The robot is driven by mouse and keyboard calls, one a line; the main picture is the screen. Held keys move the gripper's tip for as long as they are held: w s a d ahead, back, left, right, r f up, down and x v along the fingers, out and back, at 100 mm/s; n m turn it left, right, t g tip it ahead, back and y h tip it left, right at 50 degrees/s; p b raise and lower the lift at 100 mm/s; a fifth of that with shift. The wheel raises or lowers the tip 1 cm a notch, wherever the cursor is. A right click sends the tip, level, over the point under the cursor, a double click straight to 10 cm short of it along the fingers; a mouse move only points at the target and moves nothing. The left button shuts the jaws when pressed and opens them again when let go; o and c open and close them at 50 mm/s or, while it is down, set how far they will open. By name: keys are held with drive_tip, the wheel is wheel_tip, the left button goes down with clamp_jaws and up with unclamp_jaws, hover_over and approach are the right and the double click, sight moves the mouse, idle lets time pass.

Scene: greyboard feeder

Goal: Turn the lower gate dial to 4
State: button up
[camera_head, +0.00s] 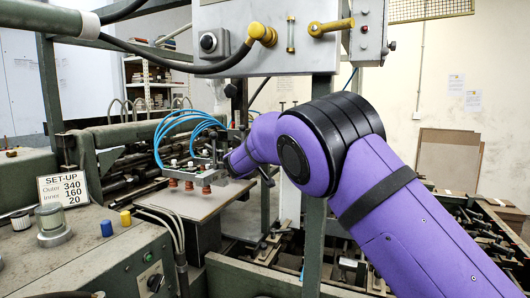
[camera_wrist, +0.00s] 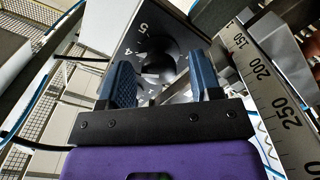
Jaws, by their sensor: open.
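In the wrist view, a dark plate with a round black dial (camera_wrist: 158,62) shows ahead of my gripper. The printed numbers 4 and 5 are readable to the dial's upper left; the other marks and the pointer are hidden or too dark to read. My gripper (camera_wrist: 162,72) is open, with one blue finger on each side of the dial in the picture. I cannot tell whether the fingertips reach around the knob or stop short of it. In the head view my purple arm reaches to the machine's middle, and the gripper and this dial are hidden there.
A metal scale (camera_wrist: 262,80) marked 150 to 250 runs close to the right finger. In the head view, a suction-cup head (camera_head: 203,172) with blue hoses hangs over a board table (camera_head: 195,203). A green post (camera_head: 314,235) stands beside my arm. A set-up card (camera_head: 63,187) stands left.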

drive_tip(key=v, duration=1)
drive_tip(key=shift+s, duration=0.2)
drive_tip(key=shift+s+a, duration=0.1)
drive_tip(key=shift+a, duration=0.05)
